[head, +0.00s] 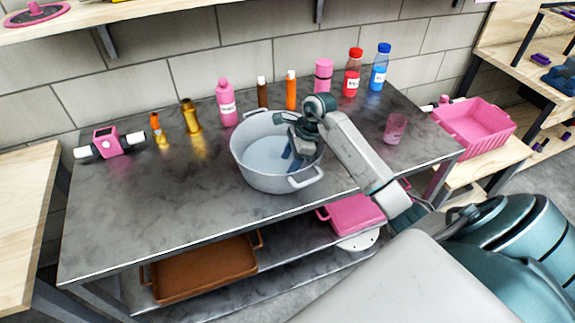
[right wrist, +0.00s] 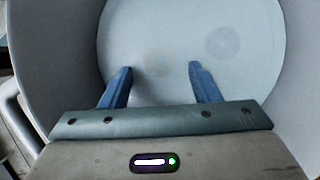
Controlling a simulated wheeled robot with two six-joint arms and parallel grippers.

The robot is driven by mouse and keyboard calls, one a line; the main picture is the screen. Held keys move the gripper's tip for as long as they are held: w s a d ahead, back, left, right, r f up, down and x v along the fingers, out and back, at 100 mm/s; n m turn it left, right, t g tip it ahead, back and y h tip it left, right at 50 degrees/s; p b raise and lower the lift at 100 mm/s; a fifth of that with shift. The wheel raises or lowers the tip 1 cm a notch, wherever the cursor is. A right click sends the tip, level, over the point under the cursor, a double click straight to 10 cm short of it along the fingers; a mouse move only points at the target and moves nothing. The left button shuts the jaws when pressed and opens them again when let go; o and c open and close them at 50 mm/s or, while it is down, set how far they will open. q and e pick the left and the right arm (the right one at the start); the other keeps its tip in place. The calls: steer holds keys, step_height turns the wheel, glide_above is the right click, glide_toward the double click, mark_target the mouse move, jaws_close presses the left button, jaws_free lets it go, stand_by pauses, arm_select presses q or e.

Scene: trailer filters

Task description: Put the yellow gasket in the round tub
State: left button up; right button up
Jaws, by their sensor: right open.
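The round tub (head: 262,178) is a pale grey-white vessel with two side handles, standing on the dark metal table. My right gripper (head: 290,163) reaches down into it from the right. The right wrist view shows its two blue fingers (right wrist: 160,80) spread apart over the tub's pale floor (right wrist: 150,30), with nothing between them. A faint grey round mark shows on that floor. I cannot make out a yellow gasket in either view; the gripper hides part of the tub's inside. My left gripper is not in view.
Bottles stand along the table's back, including a pink bottle (head: 227,103), a red bottle (head: 352,75) and a blue bottle (head: 379,69). A pink cup (head: 395,128) stands right of the tub. A pink device (head: 107,142) sits at the left. The table's front left is clear.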

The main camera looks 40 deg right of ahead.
steer(key=b+v, duration=0.2)
steer(key=v, duration=0.8)
